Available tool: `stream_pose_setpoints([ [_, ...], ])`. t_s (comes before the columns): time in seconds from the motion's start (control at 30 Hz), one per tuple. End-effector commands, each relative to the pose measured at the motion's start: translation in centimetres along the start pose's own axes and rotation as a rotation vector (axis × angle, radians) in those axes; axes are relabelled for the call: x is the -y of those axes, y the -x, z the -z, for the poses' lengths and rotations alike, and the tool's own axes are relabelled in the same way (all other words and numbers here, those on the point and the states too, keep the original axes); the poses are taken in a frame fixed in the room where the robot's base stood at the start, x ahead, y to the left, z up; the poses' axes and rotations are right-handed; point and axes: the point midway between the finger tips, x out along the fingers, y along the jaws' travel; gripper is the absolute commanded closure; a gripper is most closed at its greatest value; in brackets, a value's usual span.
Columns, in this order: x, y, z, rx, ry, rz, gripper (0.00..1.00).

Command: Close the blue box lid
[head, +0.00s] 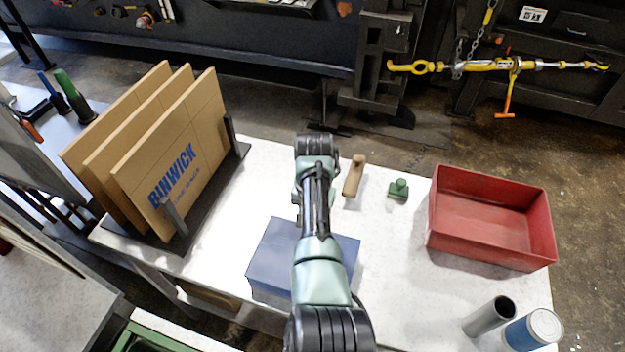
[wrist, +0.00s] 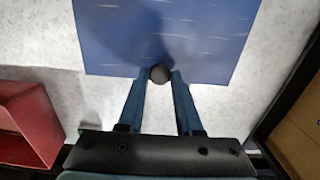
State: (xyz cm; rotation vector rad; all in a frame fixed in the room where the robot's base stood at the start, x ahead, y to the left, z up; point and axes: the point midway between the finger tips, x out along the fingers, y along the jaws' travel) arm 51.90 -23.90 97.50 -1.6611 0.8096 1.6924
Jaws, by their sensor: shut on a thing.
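The blue box (head: 270,290) stands on the white table, partly covered by my arm in the head view. Its blue lid (head: 275,243) shows as a flat top on both sides of my arm. In the wrist view the lid (wrist: 205,40) fills the upper middle. A dark round knob (wrist: 160,74) sits at the lid's near edge. My gripper (wrist: 160,75) has its two fingers on either side of the knob, shut on it. In the head view my gripper is hidden behind my arm. I cannot tell whether the lid is fully down.
A red open bin (head: 490,215) stands to the right. A wooden-handled tool (head: 354,176) and a green object (head: 398,190) lie behind the box. Cardboard panels (head: 175,160) stand in a rack at left. A grey tube (head: 488,317) and a blue can (head: 533,330) stand front right.

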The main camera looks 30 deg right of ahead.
Motion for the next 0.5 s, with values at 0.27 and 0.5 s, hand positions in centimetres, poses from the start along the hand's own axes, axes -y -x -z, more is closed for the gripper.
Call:
stream_pose_setpoints([
  [0.27, -0.14, 0.1, 0.52, -0.018, -0.004, 0.001, 0.44],
  [0.5, -0.07, 0.02, 0.34, -0.013, -0.002, 0.001, 0.37],
])
